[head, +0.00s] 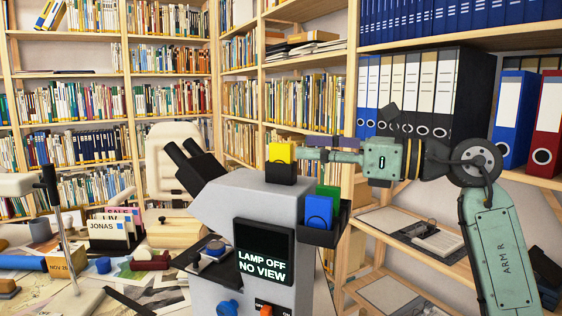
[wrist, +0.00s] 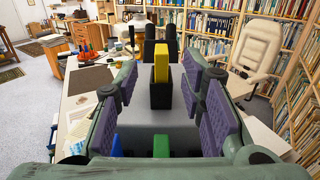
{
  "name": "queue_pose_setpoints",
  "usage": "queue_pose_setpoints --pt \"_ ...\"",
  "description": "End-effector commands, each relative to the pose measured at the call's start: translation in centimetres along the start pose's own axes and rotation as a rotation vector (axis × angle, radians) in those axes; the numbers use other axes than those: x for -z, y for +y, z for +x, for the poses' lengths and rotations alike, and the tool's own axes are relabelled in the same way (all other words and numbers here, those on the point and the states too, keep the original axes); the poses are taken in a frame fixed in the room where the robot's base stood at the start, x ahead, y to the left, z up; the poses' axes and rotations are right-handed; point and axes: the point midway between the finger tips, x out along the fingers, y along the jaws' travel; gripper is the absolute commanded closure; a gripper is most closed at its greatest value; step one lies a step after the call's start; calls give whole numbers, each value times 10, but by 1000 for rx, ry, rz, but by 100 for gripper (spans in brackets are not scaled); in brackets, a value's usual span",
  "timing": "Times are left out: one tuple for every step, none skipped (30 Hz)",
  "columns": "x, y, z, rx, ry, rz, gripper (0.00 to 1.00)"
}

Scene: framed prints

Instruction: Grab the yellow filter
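The yellow filter (head: 281,152) stands upright in a black slot (head: 281,172) on top of the grey microscope (head: 255,196). In the wrist view the yellow filter (wrist: 161,64) stands in the same black slot (wrist: 161,95), centred between my fingers. My gripper (head: 310,149) is just right of the filter in the head view, at about its height. In the wrist view my gripper (wrist: 163,88) is open and empty, its purple pads spread wide either side. I cannot see any contact with the filter.
A blue filter (head: 319,211) and a green filter (head: 328,193) sit in a black side holder (head: 338,218) below my gripper. Black eyepieces (head: 190,158) rise at the microscope's left. Its screen (head: 262,256) reads "LAMP OFF NO VIEW". Shelves with binders (head: 419,95) stand behind my arm.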

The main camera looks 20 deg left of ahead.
Motion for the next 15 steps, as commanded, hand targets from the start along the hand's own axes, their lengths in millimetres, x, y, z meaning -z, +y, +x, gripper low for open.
queue_pose_setpoints --pt "-2 1 7 -3 -1 0 63" --pt "-2 1 10 -3 0 0 63" --pt "-1 0 14 -2 0 1 63" --pt "-2 0 16 -2 0 1 63" --pt "-2 0 19 -1 0 1 63" --pt "-3 0 25 -3 0 2 63" --pt "-4 0 30 -4 -1 2 63" --pt "-5 0 34 -4 -1 2 63" --pt "-5 -1 41 -4 -1 2 63" --pt "-5 -1 45 -4 -1 2 63" --pt "-4 -1 50 -3 0 1 63" --pt "-3 -1 55 -2 -1 1 63" --pt "-3 -2 58 -2 -1 2 63" --pt "-2 -2 60 -1 -1 2 63" --pt "-2 -2 62 -1 0 1 63"
